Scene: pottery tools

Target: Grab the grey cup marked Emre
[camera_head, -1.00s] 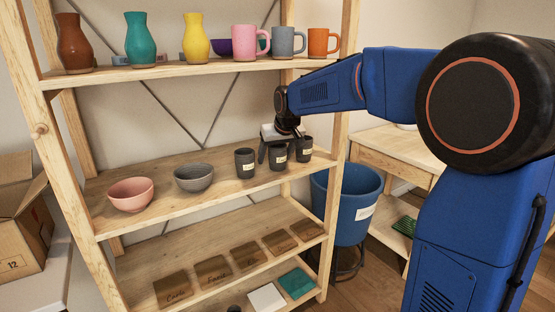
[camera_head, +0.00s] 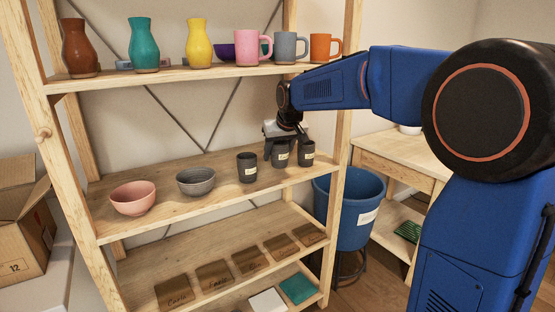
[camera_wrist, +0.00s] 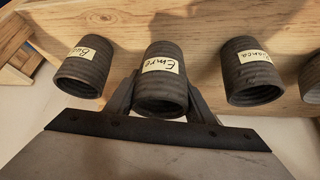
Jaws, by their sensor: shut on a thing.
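The grey cup marked Emre (camera_wrist: 160,85) sits between my gripper's fingers (camera_wrist: 160,103) in the wrist view, its label readable. My gripper (camera_head: 282,150) is shut on this cup (camera_head: 281,155), the middle one of the dark grey cups on the middle shelf in the head view. I cannot tell whether it is clear of the shelf. Another grey cup (camera_wrist: 83,70) with a partly readable label stands to its left in the wrist view. A grey cup marked Bianca (camera_wrist: 252,75) stands to its right.
A grey bowl (camera_head: 196,182) and a pink bowl (camera_head: 133,198) share the middle shelf (camera_head: 228,202). Mugs and vases stand on the shelf above (camera_head: 180,74). A blue bin (camera_head: 352,225) stands right of the rack.

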